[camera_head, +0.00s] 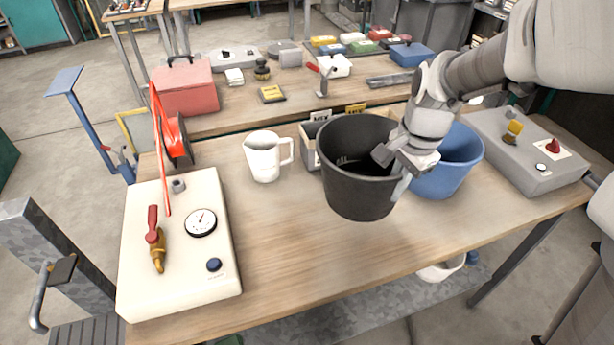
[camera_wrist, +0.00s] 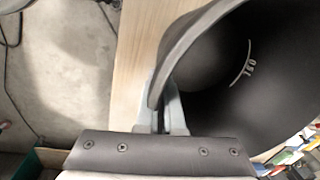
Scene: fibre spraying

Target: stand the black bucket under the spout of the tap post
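The black bucket (camera_head: 350,185) is upright over the middle of the table, open side up. My gripper (camera_head: 402,165) is at its right rim in the head view. In the wrist view the bucket's wall (camera_wrist: 225,75) runs between the fingers of my gripper (camera_wrist: 162,108), which look shut on it. I cannot tell for sure whether the bucket's base touches the table. A blue post (camera_head: 85,115) with a small red-handled tap (camera_head: 118,155) stands on the floor beyond the table's left edge; it looks like the tap post. Its lower part is hidden.
A blue bucket (camera_head: 450,165) stands close to the right of the black one. A white jug (camera_head: 265,157), a cream gauge box (camera_head: 190,265) and a red reel (camera_head: 175,142) lie left. A grey control box (camera_head: 525,155) is right. The table's front middle (camera_head: 300,255) is clear.

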